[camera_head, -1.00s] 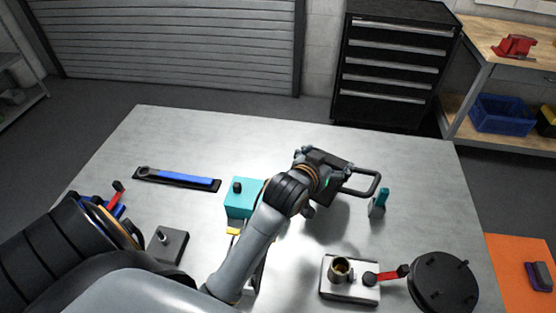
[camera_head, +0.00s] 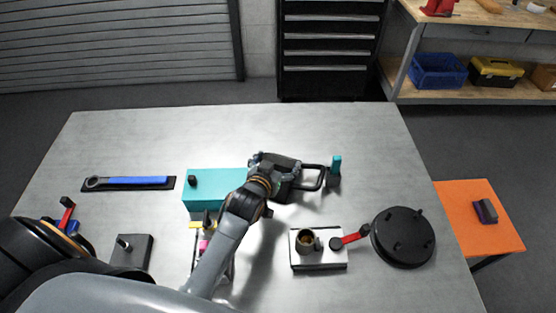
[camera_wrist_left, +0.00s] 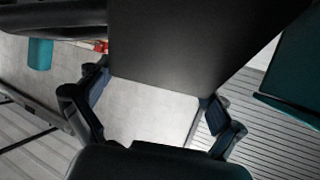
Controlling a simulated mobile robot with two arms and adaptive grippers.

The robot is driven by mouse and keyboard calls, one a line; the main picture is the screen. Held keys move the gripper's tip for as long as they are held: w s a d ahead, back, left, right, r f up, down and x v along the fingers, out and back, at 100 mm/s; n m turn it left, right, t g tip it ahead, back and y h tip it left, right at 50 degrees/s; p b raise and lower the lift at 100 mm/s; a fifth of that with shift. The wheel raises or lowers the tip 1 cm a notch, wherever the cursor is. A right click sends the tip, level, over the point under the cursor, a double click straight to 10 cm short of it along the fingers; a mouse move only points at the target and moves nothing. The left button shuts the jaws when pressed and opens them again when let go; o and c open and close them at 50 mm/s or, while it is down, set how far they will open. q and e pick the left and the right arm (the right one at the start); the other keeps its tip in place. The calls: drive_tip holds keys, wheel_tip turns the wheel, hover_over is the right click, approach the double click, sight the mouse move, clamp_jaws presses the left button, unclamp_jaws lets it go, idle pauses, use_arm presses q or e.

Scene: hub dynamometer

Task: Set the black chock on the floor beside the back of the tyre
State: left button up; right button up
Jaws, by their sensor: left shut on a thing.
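My left gripper (camera_head: 290,178) is over the metal table, right of a teal block. In the left wrist view its fingers stand apart on either side of a large dark block (camera_wrist_left: 190,45), which looks like the black chock. The gripper is shut on it. In the head view the held block is hard to tell from the dark gripper; a black loop sticks out to the right of them. I cannot identify the tyre in any view. My right gripper is not in view.
On the table (camera_head: 250,122) are the teal block (camera_head: 225,178), a blue-handled wrench (camera_head: 130,181), a teal-handled piece (camera_head: 335,168), a metal fixture (camera_head: 318,262) and a black studded disc (camera_head: 403,237). An orange table (camera_head: 478,225) stands right. The floor shows beyond the table.

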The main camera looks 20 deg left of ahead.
use_arm(q)
drive_tip(key=shift+w+r, duration=0.1)
drive_tip(key=shift+r, duration=0.05)
drive_tip(key=o, duration=1.5)
drive_tip(key=shift+f, duration=0.25)
drive_tip(key=shift+r, duration=0.15)
